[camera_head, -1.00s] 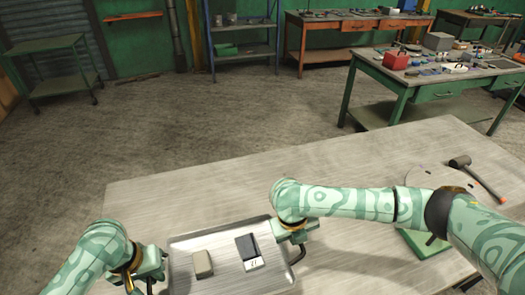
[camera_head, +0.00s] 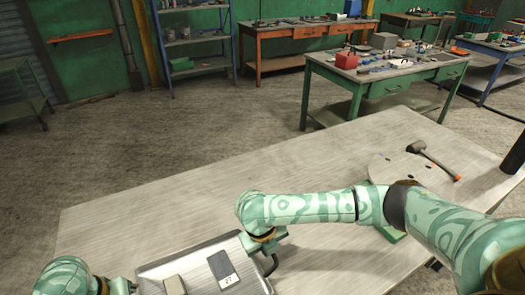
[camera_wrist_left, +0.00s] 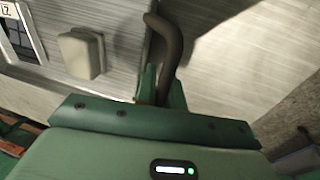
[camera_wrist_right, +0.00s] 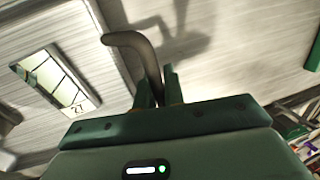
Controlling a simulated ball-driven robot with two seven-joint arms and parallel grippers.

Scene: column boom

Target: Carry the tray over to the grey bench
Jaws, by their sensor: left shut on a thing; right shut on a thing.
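The tray (camera_head: 196,263) is a shallow, light metal tray at the bottom of the head view, its near part cut off. It carries a beige block (camera_head: 174,286) and a dark flat piece with a white label (camera_head: 222,269). My left gripper (camera_head: 120,287) is at its left side; the left wrist view shows the fingers (camera_wrist_left: 160,86) shut on a dark curved handle (camera_wrist_left: 168,42). My right gripper (camera_head: 268,246) is at its right side, fingers (camera_wrist_right: 160,88) shut on the other handle (camera_wrist_right: 136,44). I cannot tell whether the tray touches the pale grey tabletop (camera_head: 140,215) below.
On this tabletop's right are a round plate (camera_head: 395,168), a mallet (camera_head: 432,160) and a dark upright cylinder (camera_head: 515,155). A green bench (camera_head: 385,85) with a cluttered grey top stands beyond, an orange bench (camera_head: 300,35) behind. Open floor (camera_head: 170,135) lies between.

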